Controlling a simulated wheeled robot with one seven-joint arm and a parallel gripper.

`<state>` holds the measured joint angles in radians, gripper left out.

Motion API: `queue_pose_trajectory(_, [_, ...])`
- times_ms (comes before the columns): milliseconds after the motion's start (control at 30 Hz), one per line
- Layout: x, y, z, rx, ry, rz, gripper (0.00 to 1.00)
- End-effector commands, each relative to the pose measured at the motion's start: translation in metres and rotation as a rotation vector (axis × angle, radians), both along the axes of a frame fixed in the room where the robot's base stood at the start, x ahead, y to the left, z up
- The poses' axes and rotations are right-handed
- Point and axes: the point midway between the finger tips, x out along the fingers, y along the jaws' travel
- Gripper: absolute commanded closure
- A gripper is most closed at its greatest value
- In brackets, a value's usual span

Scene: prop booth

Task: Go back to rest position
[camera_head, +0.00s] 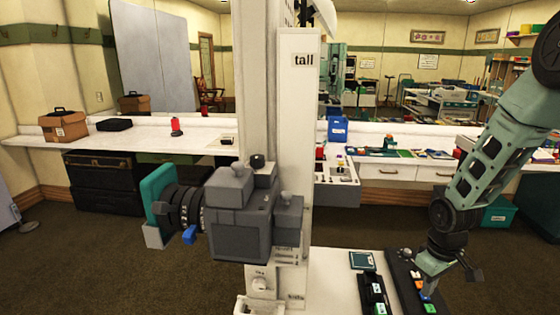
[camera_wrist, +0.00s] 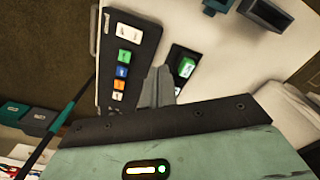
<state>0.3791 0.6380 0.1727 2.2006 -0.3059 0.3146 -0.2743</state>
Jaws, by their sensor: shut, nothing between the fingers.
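My gripper (camera_head: 429,292) hangs at the end of my green arm at the right of the head view, over a dark strip (camera_head: 402,268) with coloured buttons on a white surface. In the wrist view my gripper's two grey fingers (camera_wrist: 158,84) are together with nothing between them. They point at the white surface between the dark strip (camera_wrist: 117,98) and a smaller black unit with a green button (camera_wrist: 187,67). I cannot tell whether the fingertips touch anything.
A white column marked "tall" (camera_head: 298,130) with a grey camera-like device (camera_head: 240,215) stands left of my arm. A white counter (camera_head: 75,139) runs along the back wall, carrying a brown box (camera_head: 64,126) and a blue bin (camera_head: 338,130). Dark carpet (camera_head: 100,250) lies open at left.

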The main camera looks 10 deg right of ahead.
Motion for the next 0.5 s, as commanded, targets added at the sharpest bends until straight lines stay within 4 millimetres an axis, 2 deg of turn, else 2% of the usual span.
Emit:
queue_pose_trajectory(33, [0.0,0.035,0.023,0.001,-0.011,0.04,1.0])
queue_pose_trajectory(167, [-0.022,0.116,0.071,0.013,-0.017,0.109,1.0])
queue_pose_trajectory(200, [-0.034,0.139,0.084,0.017,-0.017,0.131,1.0])
queue_pose_trajectory(267, [-0.056,0.172,0.103,0.023,-0.017,0.167,1.0])
queue_pose_trajectory(300, [-0.073,0.192,0.115,0.026,-0.016,0.191,1.0])
queue_pose_trajectory(400, [-0.118,0.231,0.139,0.034,-0.013,0.248,1.0])
queue_pose_trajectory(500, [-0.161,0.255,0.156,0.039,-0.009,0.295,1.0])
